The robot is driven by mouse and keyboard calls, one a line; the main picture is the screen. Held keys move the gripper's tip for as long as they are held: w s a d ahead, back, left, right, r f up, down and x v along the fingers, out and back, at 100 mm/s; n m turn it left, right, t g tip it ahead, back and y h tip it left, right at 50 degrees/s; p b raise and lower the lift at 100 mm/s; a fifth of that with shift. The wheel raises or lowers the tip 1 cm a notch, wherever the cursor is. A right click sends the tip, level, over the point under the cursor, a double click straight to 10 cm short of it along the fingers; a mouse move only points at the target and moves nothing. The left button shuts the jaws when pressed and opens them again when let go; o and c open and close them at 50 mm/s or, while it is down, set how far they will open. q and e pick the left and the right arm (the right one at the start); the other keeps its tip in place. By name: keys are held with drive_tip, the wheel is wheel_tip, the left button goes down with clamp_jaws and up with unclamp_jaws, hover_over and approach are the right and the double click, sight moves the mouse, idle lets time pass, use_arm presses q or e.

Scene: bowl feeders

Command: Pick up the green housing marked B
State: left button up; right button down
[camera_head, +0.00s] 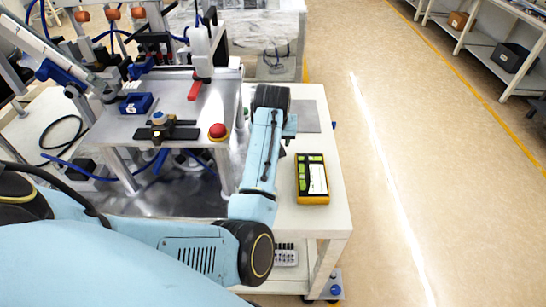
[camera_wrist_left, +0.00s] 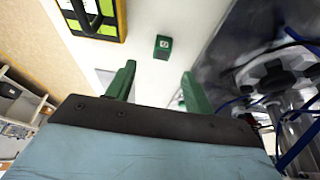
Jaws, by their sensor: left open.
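A small green housing (camera_wrist_left: 163,46) sits on the white table in the left wrist view, ahead of my left gripper (camera_wrist_left: 158,82) and apart from it. It has a pale mark on top, too small to read. My left gripper's two green fingers are spread with nothing held between them. In the head view my left arm reaches over the white table, and only part of the left gripper (camera_head: 290,125) shows beside the arm. I cannot make out the green housing there; the arm may hide it. My right gripper is in neither view.
A yellow-edged tray (camera_head: 313,198) with green parts and a white label lies on the white table (camera_head: 325,235). A grey plate (camera_head: 306,117) lies near the far end. A metal workstation with a red button (camera_head: 217,131) stands left. The floor at right is clear.

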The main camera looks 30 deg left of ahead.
use_arm(q)
drive_tip(key=x, duration=0.3)
drive_tip(key=shift+w+a+f+b, duration=0.1)
drive_tip(key=shift+f+b, duration=0.2)
drive_tip(key=shift+b, duration=0.05)
drive_tip(key=x, duration=0.2)
drive_tip(key=b+x, duration=0.1)
drive_tip(key=x, duration=0.2)
drive_tip(key=shift+a+f+b, duration=0.1)
drive_tip(key=shift+a+b, duration=0.15)
drive_tip(key=shift+b, duration=0.05)
drive_tip(key=shift+c, duration=0.3)
drive_tip(key=c, duration=1)
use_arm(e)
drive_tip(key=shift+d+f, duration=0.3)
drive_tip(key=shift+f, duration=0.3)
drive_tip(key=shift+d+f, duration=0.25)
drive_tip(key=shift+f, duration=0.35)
